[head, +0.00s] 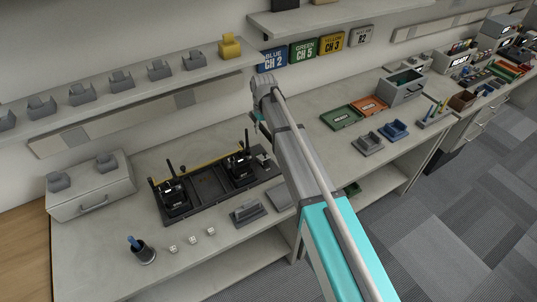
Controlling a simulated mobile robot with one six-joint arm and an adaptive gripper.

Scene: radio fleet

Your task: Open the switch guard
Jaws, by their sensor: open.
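I cannot make out a switch guard for certain in the head view. A black charging tray (208,184) lies on the bench, with one black radio (172,194) at its left and another radio (241,168) at its right. A small grey part (263,159) sits by the tray's right end, too small to identify. My arm reaches over the bench from the lower right and bends down behind the tray's right end. My gripper (259,128) is mostly hidden by the arm, near the right radio. It is open, and nothing shows held in it.
A grey drawer box (92,188) stands at the left. A pen cup (141,252) and several small white cubes are near the front edge. A wall shelf (130,92) with grey holders runs behind. Green (340,118) and orange (370,106) trays lie right of my arm.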

